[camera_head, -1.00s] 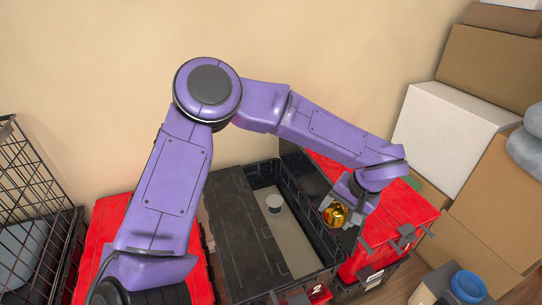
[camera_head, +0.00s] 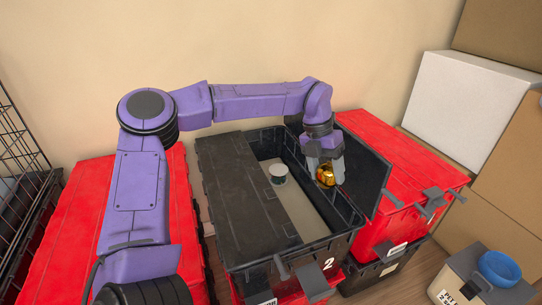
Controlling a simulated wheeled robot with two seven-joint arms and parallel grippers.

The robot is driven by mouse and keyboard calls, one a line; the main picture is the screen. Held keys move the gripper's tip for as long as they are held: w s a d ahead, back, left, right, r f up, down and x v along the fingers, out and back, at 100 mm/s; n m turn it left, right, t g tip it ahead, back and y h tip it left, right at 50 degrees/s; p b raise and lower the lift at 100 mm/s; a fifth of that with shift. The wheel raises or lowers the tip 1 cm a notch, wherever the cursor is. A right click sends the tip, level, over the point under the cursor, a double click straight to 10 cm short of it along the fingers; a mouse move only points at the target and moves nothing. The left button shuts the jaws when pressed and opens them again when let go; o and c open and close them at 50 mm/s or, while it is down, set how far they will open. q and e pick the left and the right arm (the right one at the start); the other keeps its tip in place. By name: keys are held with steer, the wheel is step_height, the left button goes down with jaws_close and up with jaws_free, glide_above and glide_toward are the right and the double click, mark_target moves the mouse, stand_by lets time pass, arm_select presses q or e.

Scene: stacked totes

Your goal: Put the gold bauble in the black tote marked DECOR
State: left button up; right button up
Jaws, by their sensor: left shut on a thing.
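The gold bauble (camera_head: 325,174) is shiny and round. My left gripper (camera_head: 323,168) is shut on it and points down, with the bauble over the right side of the open black tote (camera_head: 341,247). I cannot tell whether the bauble is above the rim or just inside it. The tote's left lid half (camera_head: 240,195) is closed, and its right lid half (camera_head: 362,165) stands raised. A small white cup-like item with a dark top (camera_head: 278,174) lies inside on the pale floor. No DECOR marking is readable. My right gripper is not in view.
The black tote stands on a red tote marked 2 (camera_head: 328,266). Red-lidded totes stand at left (camera_head: 75,215) and right (camera_head: 400,185). Cardboard boxes and a white box (camera_head: 457,108) are stacked at right.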

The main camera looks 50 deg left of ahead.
mark_target(326, 182)
arm_select(q)
steer(key=n, duration=0.2)
steer(key=n+t, duration=0.1)
steer(key=n, duration=0.1)
steer(key=f+n+b, duration=0.1)
steer(key=shift+w+n+t+y, duration=0.15)
steer(key=shift+n+t+y, duration=0.25)
step_height(326, 182, down, 3)
steer(key=n+t+y+b, duration=0.1)
steer(key=n+b, duration=0.1)
steer(key=n, duration=0.3)
steer(key=shift+w, duration=0.1)
step_height(326, 182, down, 20)
steer(key=n+b, duration=0.2)
steer(key=b, duration=0.3)
steer(key=n+y+b, duration=0.1)
steer(key=n+b, duration=0.1)
steer(key=b, duration=0.3)
steer(key=shift+w+d+f, duration=0.1)
steer(key=shift+f, duration=0.1)
steer(key=shift+r, duration=0.15)
